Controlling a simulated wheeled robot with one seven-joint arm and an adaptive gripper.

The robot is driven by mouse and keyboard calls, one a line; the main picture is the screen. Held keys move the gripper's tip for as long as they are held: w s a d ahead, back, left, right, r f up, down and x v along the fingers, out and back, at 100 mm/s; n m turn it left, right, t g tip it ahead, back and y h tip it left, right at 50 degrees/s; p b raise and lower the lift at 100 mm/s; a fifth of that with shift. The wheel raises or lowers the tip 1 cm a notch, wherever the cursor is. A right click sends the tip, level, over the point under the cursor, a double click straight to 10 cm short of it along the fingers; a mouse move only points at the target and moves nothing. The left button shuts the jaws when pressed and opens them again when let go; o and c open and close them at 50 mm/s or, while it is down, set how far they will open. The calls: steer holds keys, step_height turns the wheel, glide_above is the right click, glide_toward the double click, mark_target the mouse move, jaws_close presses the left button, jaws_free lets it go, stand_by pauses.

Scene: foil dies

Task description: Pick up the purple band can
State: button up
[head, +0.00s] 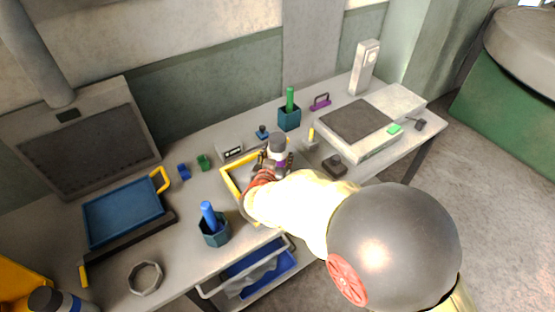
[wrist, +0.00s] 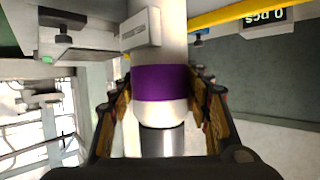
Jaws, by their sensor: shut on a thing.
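The purple band can (wrist: 160,82) is a white cylinder with a purple band and a grey metal end, and it fills the middle of the wrist view. My gripper (wrist: 160,105) has a finger on each side of it and is shut on it. In the head view the can (head: 281,161) shows a grey top and a bit of purple, above or in the yellow-edged tray (head: 229,183). My gripper (head: 273,164) and arm hide its lower part and much of the tray. I cannot tell from the head view whether the can touches the tray.
A dark teal cup with a green stick (head: 289,118) stands behind the can. Another with a blue stick (head: 214,232) stands to the front left. A blue tray (head: 118,215) lies at left. A grey device (head: 360,125) stands at right.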

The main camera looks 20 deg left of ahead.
mark_target(275, 151)
steer(key=shift+r+p, duration=0.35)
steer(key=shift+r, duration=0.35)
step_height(275, 151, up, 3)
steer(key=shift+s+a+f+p, duration=0.1)
steer(key=shift+s+f+p, duration=0.05)
steer(key=shift+p, duration=0.55)
steer(key=s+r+p, duration=0.1)
steer(key=s+r, duration=0.1)
steer(key=s+r+p, duration=0.1)
steer(key=s+r, duration=0.1)
steer(key=r, duration=0.1)
steer(key=shift+s+r, duration=0.25)
steer(key=shift+s, duration=0.05)
steer(key=p+v, duration=0.2)
steer(key=v, duration=0.7)
steer(key=shift+s+a+p, duration=0.3)
steer(key=shift+s+p, duration=0.05)
steer(key=shift+s, duration=0.05)
